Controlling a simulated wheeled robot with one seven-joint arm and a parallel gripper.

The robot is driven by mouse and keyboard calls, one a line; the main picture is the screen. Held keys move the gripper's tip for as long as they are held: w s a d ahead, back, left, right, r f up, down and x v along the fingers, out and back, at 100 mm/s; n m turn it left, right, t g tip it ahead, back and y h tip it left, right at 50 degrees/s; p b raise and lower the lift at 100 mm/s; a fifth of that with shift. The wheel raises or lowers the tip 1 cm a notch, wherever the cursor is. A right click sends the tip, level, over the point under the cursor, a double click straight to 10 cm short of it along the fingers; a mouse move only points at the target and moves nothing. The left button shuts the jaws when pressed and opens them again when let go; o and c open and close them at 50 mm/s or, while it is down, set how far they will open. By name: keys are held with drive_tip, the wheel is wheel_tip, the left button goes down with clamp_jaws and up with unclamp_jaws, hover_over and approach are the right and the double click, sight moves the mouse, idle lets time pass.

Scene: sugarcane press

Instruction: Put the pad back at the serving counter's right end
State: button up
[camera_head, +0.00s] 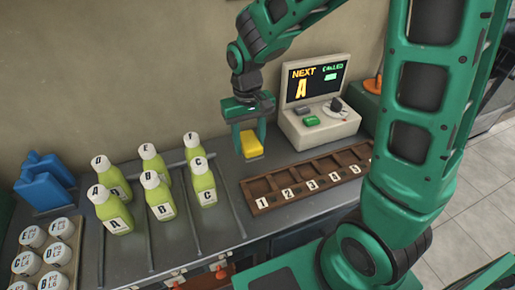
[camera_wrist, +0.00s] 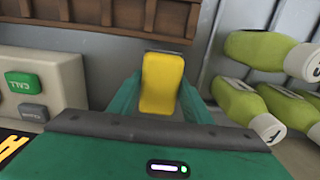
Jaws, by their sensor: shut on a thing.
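The pad is a small yellow block (camera_head: 251,144) with a dark edge. It also shows in the wrist view (camera_wrist: 162,84), upright in the picture between the two green fingers. My gripper (camera_head: 250,138) is shut on it, in front of the wall and left of the display machine. In the wrist view my gripper (camera_wrist: 163,100) has one finger on each side of the pad. The grey serving counter (camera_head: 225,215) lies below. I cannot tell whether the pad touches the counter.
A display machine (camera_head: 318,125) reads NEXT A. A brown numbered rack (camera_head: 290,185) lies in front of it. Several green bottles (camera_head: 160,195) stand between rails at left. Blue containers (camera_head: 45,182) and several white-lidded cups (camera_head: 35,237) are at far left. An orange-topped green thing (camera_head: 372,86) is right of the machine.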

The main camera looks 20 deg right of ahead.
drive_tip(key=w+d+f, duration=0.2)
drive_tip(key=d, duration=0.1)
drive_tip(key=w+d+f, duration=0.1)
drive_tip(key=shift+d+f, duration=0.15)
drive_tip(key=shift+f, duration=1.95)
drive_tip(key=shift+s+f, duration=0.1)
drive_tip(key=shift+f, duration=0.2)
drive_tip(key=o, duration=1.4)
drive_tip(key=shift+s, duration=0.2)
drive_tip(key=shift+w+r, duration=0.25)
drive_tip(key=r, duration=1.2)
drive_tip(key=shift+w+r, duration=0.1)
drive_tip(key=shift+w, duration=0.1)
